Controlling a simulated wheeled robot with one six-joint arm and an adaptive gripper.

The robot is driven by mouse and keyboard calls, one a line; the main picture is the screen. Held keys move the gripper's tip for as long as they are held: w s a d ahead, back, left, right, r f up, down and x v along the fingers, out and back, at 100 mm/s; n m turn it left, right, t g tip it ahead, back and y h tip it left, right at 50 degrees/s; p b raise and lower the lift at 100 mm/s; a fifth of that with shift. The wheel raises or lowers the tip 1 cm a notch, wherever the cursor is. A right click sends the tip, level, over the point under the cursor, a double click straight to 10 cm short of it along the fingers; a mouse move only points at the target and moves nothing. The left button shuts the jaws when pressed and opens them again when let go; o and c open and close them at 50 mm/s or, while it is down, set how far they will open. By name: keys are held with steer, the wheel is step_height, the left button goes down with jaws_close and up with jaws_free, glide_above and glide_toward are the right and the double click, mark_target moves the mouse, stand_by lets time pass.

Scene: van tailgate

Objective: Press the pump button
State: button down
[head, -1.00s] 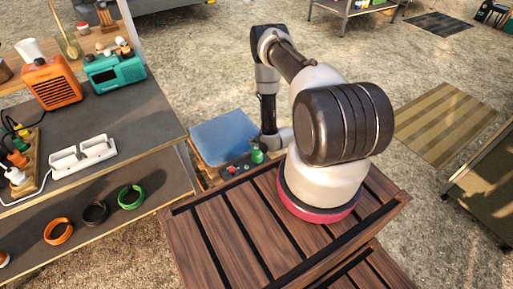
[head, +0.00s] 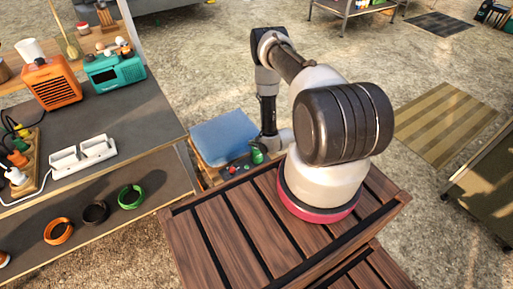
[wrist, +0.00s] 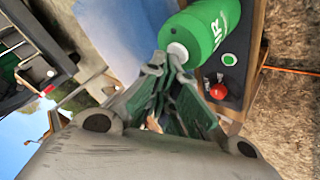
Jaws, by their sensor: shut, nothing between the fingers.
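A green cylinder with white lettering (wrist: 205,28) lies across the top of the wrist view, with a pale round cap (wrist: 178,52) at its near end. Next to it, a dark panel carries a round green-and-white button (wrist: 229,59) and a red knob (wrist: 216,90). I cannot tell which of these parts is the pump button. My gripper (wrist: 163,66) is shut and empty, its tips close to the pale cap; whether they touch is unclear. In the head view the green cylinder (head: 257,156) is small and partly hidden by my arm.
A blue flat-topped box (head: 222,137) stands beside the panel. A workbench (head: 110,130) on the left holds an orange heater (head: 51,82), a teal radio (head: 116,69) and white sockets (head: 83,153). Coloured rings lie on its lower shelf. Open gravel lies beyond.

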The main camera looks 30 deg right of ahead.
mark_target(255, 148)
steer(key=shift+r, duration=0.55)
step_height(255, 148, up, 6)
stand_by(0.5)
stand_by(0.3)
